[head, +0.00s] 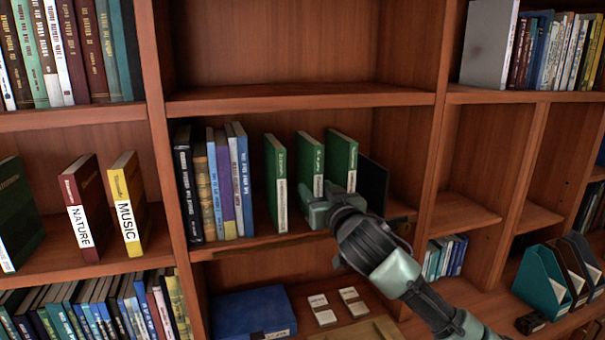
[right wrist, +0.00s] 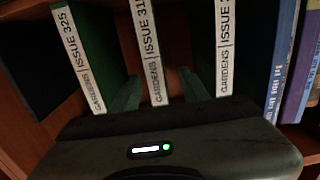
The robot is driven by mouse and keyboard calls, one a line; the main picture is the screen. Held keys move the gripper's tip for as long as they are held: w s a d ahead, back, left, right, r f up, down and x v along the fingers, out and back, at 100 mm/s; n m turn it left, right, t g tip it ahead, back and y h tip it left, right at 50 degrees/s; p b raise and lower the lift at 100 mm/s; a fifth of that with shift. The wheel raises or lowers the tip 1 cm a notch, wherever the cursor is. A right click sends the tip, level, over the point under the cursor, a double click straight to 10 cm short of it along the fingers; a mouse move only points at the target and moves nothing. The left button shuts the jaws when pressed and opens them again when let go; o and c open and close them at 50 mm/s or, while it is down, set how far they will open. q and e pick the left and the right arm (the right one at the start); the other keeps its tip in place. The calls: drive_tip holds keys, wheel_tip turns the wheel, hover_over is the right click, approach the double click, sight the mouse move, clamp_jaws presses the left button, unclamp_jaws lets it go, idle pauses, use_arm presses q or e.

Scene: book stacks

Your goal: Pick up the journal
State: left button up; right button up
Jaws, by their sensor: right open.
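Three green journals with white spine labels stand upright and apart on the middle shelf: a left one (head: 276,170), a middle one (head: 309,158) and a right one (head: 342,155). In the right wrist view their order is reversed: the journal at left (right wrist: 78,60) reads "GARDENS ISSUE 325", the middle label (right wrist: 148,50) reads "ISSUE 31" with its end cut off, and the one at right (right wrist: 224,50) is cut off too. My right gripper (head: 318,205) is open at the middle journal's lower spine. Its fingers (right wrist: 158,92) lie either side of that journal. My left gripper is out of view.
Several blue, purple and dark books (head: 215,185) stand left of the journals, and a dark panel-like object (head: 373,185) is at their right. The shelf above (head: 300,97) is close over them. Below are a blue box (head: 253,312) and two small white-labelled items (head: 337,304).

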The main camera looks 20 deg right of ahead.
sight(309, 178)
drive_tip(key=shift+w+r, duration=0.25)
drive_tip(key=shift+w, duration=0.1)
drive_tip(key=shift+w+p, duration=0.55)
drive_tip(key=shift+w, duration=0.55)
drive_tip(key=w+p, duration=0.1)
drive_tip(key=w, duration=0.1)
drive_tip(key=w+p, duration=0.2)
drive_tip(key=shift+w+d+f, duration=0.1)
drive_tip(key=shift+d+f, duration=0.05)
drive_tip(key=shift+w+f, duration=0.15)
drive_tip(key=shift+w, duration=0.2)
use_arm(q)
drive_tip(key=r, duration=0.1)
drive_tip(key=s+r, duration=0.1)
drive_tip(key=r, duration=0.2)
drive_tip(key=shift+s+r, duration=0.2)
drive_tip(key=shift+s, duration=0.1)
use_arm(e)
drive_tip(key=shift+c, duration=0.3)
drive_tip(key=shift+s, duration=0.1)
clamp_jaws()
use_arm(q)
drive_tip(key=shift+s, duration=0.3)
